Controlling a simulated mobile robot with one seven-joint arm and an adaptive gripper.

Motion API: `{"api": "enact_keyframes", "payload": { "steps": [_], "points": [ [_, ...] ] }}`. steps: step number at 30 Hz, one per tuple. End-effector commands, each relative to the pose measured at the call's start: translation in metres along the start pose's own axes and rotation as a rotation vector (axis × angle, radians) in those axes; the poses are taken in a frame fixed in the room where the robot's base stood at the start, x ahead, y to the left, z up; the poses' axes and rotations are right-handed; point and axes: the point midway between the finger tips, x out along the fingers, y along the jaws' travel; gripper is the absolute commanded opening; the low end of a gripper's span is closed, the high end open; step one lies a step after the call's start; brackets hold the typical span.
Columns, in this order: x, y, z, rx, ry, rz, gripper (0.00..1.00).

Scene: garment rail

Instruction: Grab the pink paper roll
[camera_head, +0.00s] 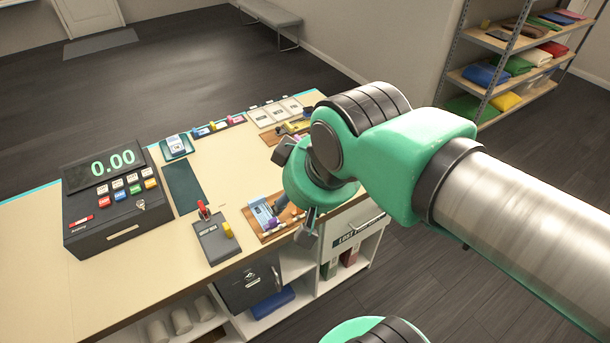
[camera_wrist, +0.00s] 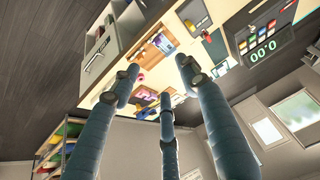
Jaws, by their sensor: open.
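A small pink-purple patch (camera_wrist: 146,97) shows near the fingers in the wrist view, too small to identify. My gripper (camera_wrist: 160,78) is open, its three dark fingers spread and nothing seen between them. It is over the right part of the counter (camera_head: 130,270), and my arm hides part of that area in the head view. Several pale rolls (camera_head: 181,321) stand on the shelf under the counter, at the lower left; they look off-white.
A cash register (camera_head: 110,200) stands at the counter's left. A grey device with a red lever (camera_head: 214,240) and a wooden tray with small items (camera_head: 270,234) sit at the front edge. A shelf of folded cloth (camera_head: 500,75) stands at the back right. Open floor lies behind the counter.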

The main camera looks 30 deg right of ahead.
Motion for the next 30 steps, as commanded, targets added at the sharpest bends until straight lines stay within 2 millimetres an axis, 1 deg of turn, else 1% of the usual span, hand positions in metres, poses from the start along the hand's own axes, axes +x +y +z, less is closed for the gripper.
{"api": "enact_keyframes", "payload": {
  "steps": [5,8,14,18,23,29,30],
  "points": [
    [0.005,0.004,-0.013,-0.022,-0.019,0.003,0.45],
    [0.01,0.009,-0.027,-0.044,-0.038,0.005,0.45],
    [0.03,0.025,-0.065,-0.113,-0.085,0.006,0.45],
    [0.05,0.041,-0.091,-0.164,-0.122,0.001,0.45],
    [0.077,0.061,-0.118,-0.221,-0.161,-0.008,0.45],
    [0.116,0.091,-0.146,-0.291,-0.209,-0.027,0.45],
    [0.125,0.097,-0.15,-0.304,-0.219,-0.032,0.45]
  ]
}}
